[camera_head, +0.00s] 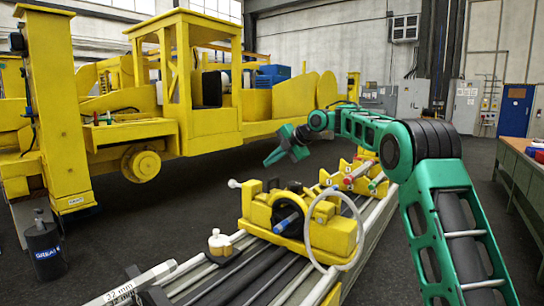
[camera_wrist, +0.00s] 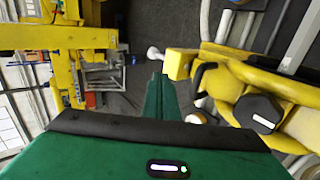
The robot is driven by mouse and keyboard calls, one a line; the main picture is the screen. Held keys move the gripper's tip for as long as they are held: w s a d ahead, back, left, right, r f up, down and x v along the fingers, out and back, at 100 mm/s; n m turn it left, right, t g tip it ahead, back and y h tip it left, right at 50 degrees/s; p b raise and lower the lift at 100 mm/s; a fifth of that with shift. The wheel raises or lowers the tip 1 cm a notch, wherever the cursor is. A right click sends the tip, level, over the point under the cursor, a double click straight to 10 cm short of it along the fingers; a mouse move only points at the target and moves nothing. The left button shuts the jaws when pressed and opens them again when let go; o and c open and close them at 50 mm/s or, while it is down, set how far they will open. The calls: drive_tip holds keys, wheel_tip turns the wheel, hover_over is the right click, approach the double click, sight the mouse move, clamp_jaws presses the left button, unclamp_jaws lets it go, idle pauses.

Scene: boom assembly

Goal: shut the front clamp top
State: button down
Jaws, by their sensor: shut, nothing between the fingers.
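The front clamp (camera_head: 335,238) is a yellow block on the rails in the middle of the head view. Its curved top (camera_head: 262,209) shows around a dark opening, with a white-knobbed handle (camera_head: 234,184) sticking out to the left. A blue-ended rod (camera_head: 287,222) shows at the opening. I cannot tell how far the top stands open. In the wrist view the clamp (camera_wrist: 225,82) is at the right, with the white knob (camera_wrist: 153,52) beyond my fingertips. My green gripper (camera_head: 272,160) is shut, empty, above and behind the clamp, apart from it.
More yellow clamps (camera_head: 345,175) with coloured rods stand farther along the rails. A pale hose (camera_head: 362,232) loops beside the front clamp. A white knobbed part (camera_head: 220,243) sits on the rails. A large yellow machine (camera_head: 205,100) stands behind left; dark floor lies between.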

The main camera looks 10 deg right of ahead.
drive_tip(key=shift+w+a+f, duration=0.3)
drive_tip(key=shift+a+f, duration=0.05)
drive_tip(key=shift+f, duration=0.45)
drive_tip(key=shift+w+a+f, duration=0.3)
drive_tip(key=shift+a+f, duration=0.05)
drive_tip(key=shift+f, duration=0.5)
drive_tip(key=shift+w+a+f, duration=0.3)
drive_tip(key=shift+a+f, duration=0.05)
drive_tip(key=shift+f, duration=0.45)
